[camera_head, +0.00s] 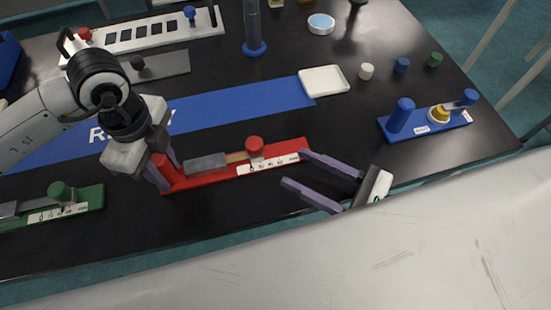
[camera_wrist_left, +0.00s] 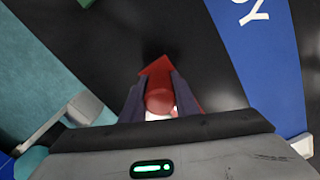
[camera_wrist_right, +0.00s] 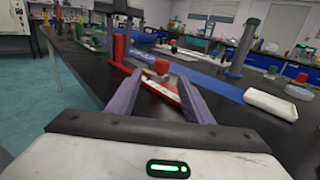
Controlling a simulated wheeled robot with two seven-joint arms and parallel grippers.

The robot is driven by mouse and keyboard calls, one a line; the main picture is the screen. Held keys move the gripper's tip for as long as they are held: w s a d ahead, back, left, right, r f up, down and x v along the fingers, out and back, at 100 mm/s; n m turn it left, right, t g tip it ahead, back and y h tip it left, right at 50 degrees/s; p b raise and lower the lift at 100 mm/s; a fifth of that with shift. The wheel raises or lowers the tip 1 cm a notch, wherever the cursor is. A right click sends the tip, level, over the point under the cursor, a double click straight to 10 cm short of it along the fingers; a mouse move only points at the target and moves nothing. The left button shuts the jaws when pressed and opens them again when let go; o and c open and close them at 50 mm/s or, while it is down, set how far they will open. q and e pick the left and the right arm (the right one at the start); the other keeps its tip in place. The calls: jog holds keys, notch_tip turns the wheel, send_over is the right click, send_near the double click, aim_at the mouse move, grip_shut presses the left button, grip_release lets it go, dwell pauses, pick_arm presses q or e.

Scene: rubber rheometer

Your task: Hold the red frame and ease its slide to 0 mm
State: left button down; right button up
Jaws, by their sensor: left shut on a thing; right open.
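The red frame (camera_head: 225,177) lies on the black table, with a grey block (camera_head: 206,163), a red knob (camera_head: 255,146) and a white scale strip (camera_head: 268,163). The knob stands right of the frame's middle; the exact reading is too small to tell. My left gripper (camera_head: 166,172) is shut on the red frame's left end; in the left wrist view its fingers (camera_wrist_left: 158,98) flank red. My right gripper (camera_head: 295,169) is open and empty near the frame's right end, clear of the knob. The right wrist view shows the knob (camera_wrist_right: 161,66) ahead between its fingers (camera_wrist_right: 158,98).
A green frame (camera_head: 85,202) lies at the left front. A blue stand (camera_head: 430,128) with a yellow part is at the right. Behind lie a blue mat (camera_head: 240,104), a white tray (camera_head: 324,80) and several small cylinders.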

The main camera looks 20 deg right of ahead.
pick_arm(q)
jog(key=c, duration=1.3)
grip_release()
jog(key=shift+r, duration=0.1)
